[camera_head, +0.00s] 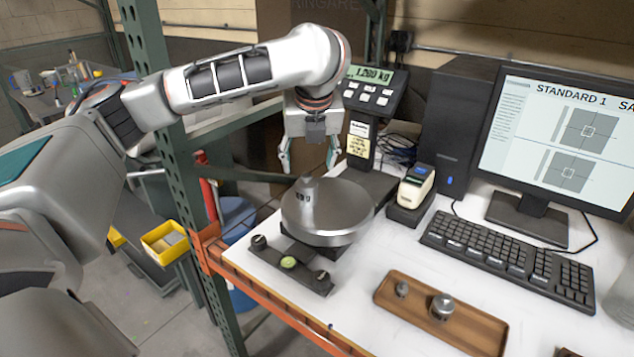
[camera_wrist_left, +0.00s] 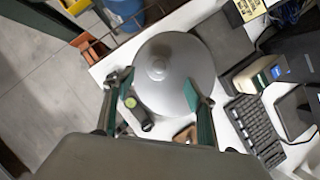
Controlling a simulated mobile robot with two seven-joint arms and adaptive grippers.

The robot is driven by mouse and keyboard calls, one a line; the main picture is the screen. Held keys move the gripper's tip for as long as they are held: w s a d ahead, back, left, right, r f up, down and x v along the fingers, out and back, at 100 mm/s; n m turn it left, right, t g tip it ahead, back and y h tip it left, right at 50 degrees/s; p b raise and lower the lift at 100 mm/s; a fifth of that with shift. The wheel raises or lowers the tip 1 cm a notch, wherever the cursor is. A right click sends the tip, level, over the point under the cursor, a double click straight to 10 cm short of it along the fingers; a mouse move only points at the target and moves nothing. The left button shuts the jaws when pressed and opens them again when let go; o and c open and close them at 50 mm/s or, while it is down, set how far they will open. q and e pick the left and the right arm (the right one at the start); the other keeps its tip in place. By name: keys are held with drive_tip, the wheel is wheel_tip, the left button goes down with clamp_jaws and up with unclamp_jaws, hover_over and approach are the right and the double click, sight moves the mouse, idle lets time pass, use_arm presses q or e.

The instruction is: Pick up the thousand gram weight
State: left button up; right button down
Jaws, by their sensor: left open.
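A metal weight (camera_head: 306,190) with a small knob stands on the round silver scale pan (camera_head: 335,215); its marking is too small to read surely. In the left wrist view the weight (camera_wrist_left: 157,68) shows near the middle of the pan (camera_wrist_left: 180,50). My left gripper (camera_head: 308,163) is open and empty, pointing down just above the weight, its two fingers on either side. In the wrist view the fingertips (camera_wrist_left: 158,82) sit around the weight's near side, apart from it.
The scale's display (camera_head: 370,75) stands behind the pan, and a label printer (camera_head: 416,187) is right of it. A keyboard (camera_head: 508,257) and monitor (camera_head: 560,130) fill the right. A green rack post (camera_head: 165,130) stands left, near my arm.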

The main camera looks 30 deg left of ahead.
sight(307, 175)
use_arm(q)
drive_tip(key=shift+w+a+f, duration=0.1)
drive_tip(key=shift+w+f, duration=0.1)
drive_tip(key=shift+f, duration=0.2)
drive_tip(key=shift+s+a+f, duration=0.15)
drive_tip(key=shift+a+f, duration=0.1)
drive_tip(key=shift+f, duration=0.35)
drive_tip(key=shift+a+f, duration=0.1)
drive_tip(key=shift+f, duration=0.15)
drive_tip(key=x, duration=0.4)
drive_tip(key=shift+w, duration=0.3)
drive_tip(key=shift+w+a+f, duration=0.15)
drive_tip(key=shift+f, duration=0.15)
use_arm(e)
drive_tip(key=shift+s+d+f, duration=0.1)
drive_tip(key=shift+s+f, duration=0.2)
drive_tip(key=shift+s, duration=0.3)
use_arm(q)
clamp_jaws()
drive_tip(key=shift+w+r, duration=0.1)
drive_tip(key=shift+r, duration=0.05)
use_arm(e)
drive_tip(key=shift+s+a, duration=0.1)
drive_tip(key=shift+a, duration=0.1)
